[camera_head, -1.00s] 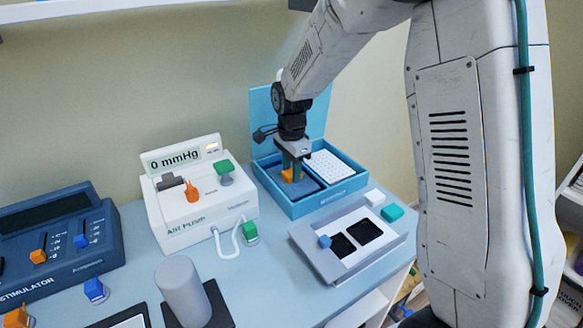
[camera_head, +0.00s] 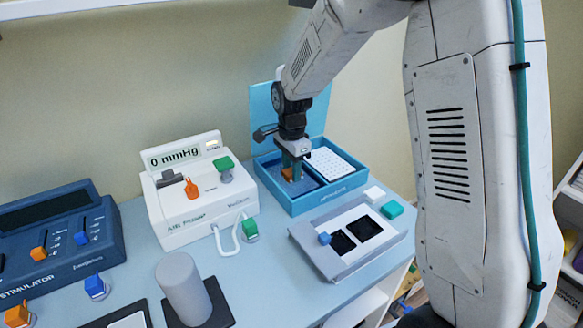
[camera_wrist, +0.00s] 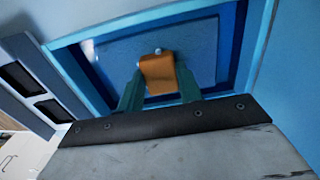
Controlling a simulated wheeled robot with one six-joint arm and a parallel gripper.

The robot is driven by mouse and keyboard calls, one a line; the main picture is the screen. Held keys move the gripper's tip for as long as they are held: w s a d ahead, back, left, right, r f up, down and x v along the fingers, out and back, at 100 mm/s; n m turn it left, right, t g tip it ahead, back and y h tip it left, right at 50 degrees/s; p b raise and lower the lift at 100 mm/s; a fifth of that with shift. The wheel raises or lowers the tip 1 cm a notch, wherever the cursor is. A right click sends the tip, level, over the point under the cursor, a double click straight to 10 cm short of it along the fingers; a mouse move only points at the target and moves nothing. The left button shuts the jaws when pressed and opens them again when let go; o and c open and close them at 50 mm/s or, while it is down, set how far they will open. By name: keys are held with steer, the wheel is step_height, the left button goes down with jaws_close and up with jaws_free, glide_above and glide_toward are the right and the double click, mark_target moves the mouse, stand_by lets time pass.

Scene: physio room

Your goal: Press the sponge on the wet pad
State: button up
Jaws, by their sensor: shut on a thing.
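My gripper (camera_head: 292,168) is shut on an orange sponge (camera_head: 288,174), which also shows between the green fingers in the wrist view (camera_wrist: 159,74). The sponge is over the left compartment of an open blue box, against or just above the dark blue wet pad (camera_wrist: 202,44). I cannot tell whether it touches the pad. In the head view the pad (camera_head: 309,185) is partly hidden by my gripper. The blue box (camera_head: 322,201) has its lid raised at the back.
A white perforated block (camera_head: 332,163) fills the box's right compartment. A grey tray (camera_head: 361,258) with two dark squares stands in front. The air pump (camera_head: 184,186) stands left of the box.

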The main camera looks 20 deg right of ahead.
mark_target(291, 171)
steer(key=shift+r, duration=3.5)
steer(key=shift+f, duration=0.1)
